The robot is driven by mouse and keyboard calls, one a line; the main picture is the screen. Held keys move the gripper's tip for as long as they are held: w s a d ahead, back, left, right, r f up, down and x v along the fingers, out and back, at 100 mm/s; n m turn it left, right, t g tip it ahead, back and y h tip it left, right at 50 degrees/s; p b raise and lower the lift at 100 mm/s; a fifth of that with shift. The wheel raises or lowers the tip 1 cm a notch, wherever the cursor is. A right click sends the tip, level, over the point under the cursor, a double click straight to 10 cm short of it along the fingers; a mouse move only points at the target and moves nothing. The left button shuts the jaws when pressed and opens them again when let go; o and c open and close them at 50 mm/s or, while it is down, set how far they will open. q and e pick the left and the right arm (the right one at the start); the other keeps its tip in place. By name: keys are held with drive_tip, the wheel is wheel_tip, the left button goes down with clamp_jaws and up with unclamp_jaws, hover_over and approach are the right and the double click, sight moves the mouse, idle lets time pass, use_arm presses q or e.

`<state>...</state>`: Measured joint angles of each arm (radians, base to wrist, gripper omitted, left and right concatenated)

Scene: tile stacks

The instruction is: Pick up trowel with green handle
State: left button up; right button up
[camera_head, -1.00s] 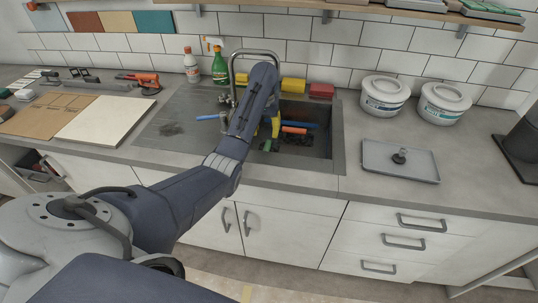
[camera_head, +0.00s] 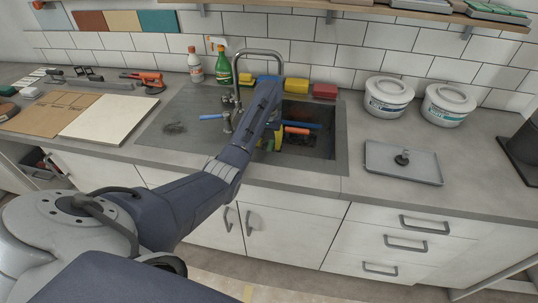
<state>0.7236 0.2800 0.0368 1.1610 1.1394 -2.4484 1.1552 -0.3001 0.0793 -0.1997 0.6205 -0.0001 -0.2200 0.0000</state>
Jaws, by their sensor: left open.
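My left arm reaches over the sink (camera_head: 325,140), and my left gripper (camera_head: 270,143) points down at its left part. The gripper is small and partly hidden by my own arm, and it is open. A small dark green patch shows beside the fingers, but I cannot tell whether it is the green handle of the trowel. In the sink lie a tool with an orange handle (camera_head: 297,130) and one with a blue handle (camera_head: 303,125), right of the gripper. My right gripper is not in view.
A tall faucet (camera_head: 237,75) stands close to my arm. Behind the sink are yellow (camera_head: 296,85) and red (camera_head: 325,91) blocks. Two white tubs (camera_head: 388,97) and a grey tray (camera_head: 402,163) stand on the right. A white board (camera_head: 108,118) lies on the left.

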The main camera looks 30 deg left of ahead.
sight(269, 148)
use_arm(q)
drive_tip(key=shift+w+f, duration=0.2)
drive_tip(key=shift+f, duration=2.3)
drive_tip(key=shift+c, duration=0.3)
clamp_jaws()
